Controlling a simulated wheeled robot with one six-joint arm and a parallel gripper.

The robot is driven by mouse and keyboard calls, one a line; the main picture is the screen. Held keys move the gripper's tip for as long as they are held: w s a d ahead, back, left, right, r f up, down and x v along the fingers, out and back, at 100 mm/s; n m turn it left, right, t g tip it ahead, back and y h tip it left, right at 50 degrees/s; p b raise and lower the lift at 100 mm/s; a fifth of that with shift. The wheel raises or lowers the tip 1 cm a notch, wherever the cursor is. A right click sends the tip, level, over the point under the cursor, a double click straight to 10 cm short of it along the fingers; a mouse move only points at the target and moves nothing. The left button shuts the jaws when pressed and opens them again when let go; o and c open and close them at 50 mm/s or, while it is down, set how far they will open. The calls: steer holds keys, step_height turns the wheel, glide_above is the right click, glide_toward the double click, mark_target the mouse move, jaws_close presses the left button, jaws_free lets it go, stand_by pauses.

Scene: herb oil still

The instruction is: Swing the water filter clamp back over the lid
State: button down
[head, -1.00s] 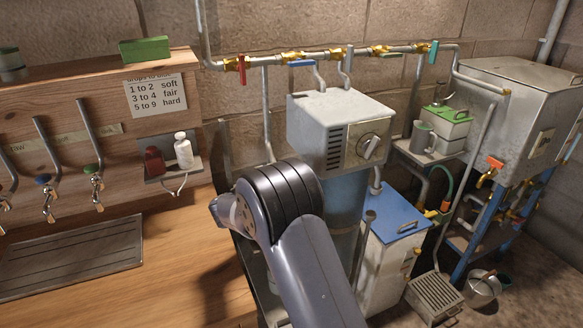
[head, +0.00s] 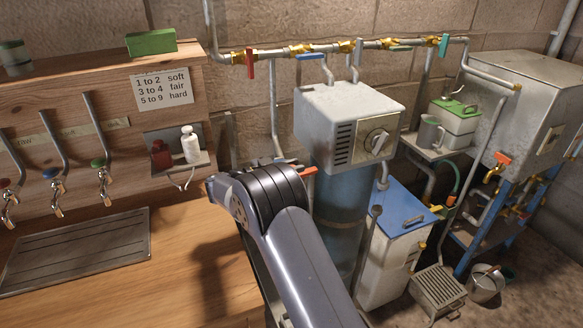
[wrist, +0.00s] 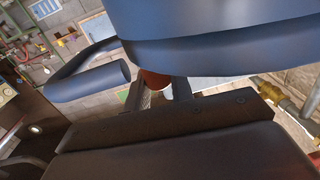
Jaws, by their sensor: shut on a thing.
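In the wrist view my gripper (wrist: 155,88) is shut on a reddish-brown handle (wrist: 154,80), which I take to be the water filter clamp's grip. A large blue-grey rounded body (wrist: 220,45) fills the top of that view, close above the fingers. A blue-grey curved bar (wrist: 92,82) with a blunt round end reaches out to its left. I cannot tell for sure which of these parts is the lid. In the head view my arm hides the gripper. An orange-red handle end (head: 308,170) shows just right of my arm's joint.
A grey control box (head: 345,115) on a blue tank (head: 340,205) stands right of my arm. A blue-lidded white bin (head: 398,225) is beyond it. The wooden counter (head: 180,265) with a drip tray (head: 75,250) lies left. Pipes with valves (head: 345,46) run along the wall.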

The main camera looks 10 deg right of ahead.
steer(key=shift+r, duration=0.15)
steer(key=c, duration=1.3)
jaws_free()
steer(key=shift+d, duration=0.1)
steer(key=shift+o, duration=0.2)
steer(key=b+v, duration=0.2)
steer(key=v, duration=0.8)
steer(key=shift+a, duration=0.4)
steer(key=shift+s, duration=0.1)
steer(key=shift+c, duration=0.5)
